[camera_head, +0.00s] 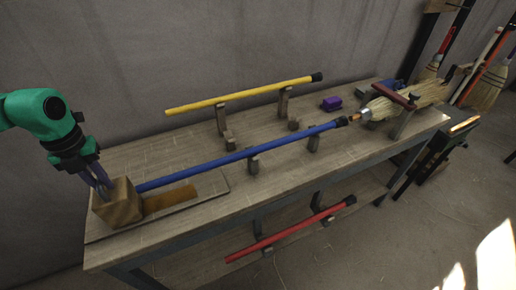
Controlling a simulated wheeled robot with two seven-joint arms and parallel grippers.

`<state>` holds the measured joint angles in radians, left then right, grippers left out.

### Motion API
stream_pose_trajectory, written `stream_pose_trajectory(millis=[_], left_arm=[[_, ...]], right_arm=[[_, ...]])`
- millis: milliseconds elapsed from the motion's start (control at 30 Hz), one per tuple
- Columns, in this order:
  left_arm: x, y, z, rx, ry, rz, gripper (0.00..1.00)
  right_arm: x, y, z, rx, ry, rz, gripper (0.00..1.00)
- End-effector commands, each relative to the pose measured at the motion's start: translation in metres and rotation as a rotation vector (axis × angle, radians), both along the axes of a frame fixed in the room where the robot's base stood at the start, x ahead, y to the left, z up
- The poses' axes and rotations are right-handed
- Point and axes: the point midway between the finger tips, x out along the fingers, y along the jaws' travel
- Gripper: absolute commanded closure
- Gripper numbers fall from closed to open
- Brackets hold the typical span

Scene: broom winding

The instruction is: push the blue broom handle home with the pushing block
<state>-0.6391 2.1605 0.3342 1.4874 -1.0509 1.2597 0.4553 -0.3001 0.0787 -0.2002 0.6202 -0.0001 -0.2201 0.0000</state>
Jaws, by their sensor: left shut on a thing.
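The blue broom handle (238,155) lies across wooden supports along the bench, with its black tip (341,121) at the right. The wooden pushing block (118,204) is at the bench's left end, at the near end of the blue handle. I cannot tell if block and handle touch. My left gripper (103,192) is shut on the block from above. My right gripper is not in view.
A yellow handle (238,96) rests on supports behind the blue one. A red handle (290,233) lies on the lower shelf. A purple object (331,103) sits on the bench (190,240). More brooms (490,85) stand at the back right.

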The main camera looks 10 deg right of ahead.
Motion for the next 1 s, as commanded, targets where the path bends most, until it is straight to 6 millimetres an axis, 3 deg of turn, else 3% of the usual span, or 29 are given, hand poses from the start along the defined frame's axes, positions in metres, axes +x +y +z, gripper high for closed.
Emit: stream_pose_trajectory(millis=[1000], left_arm=[[0.01,-0.03,-0.001,-0.002,-0.001,-0.002,1.0]], right_arm=[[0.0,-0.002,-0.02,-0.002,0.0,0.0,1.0]])
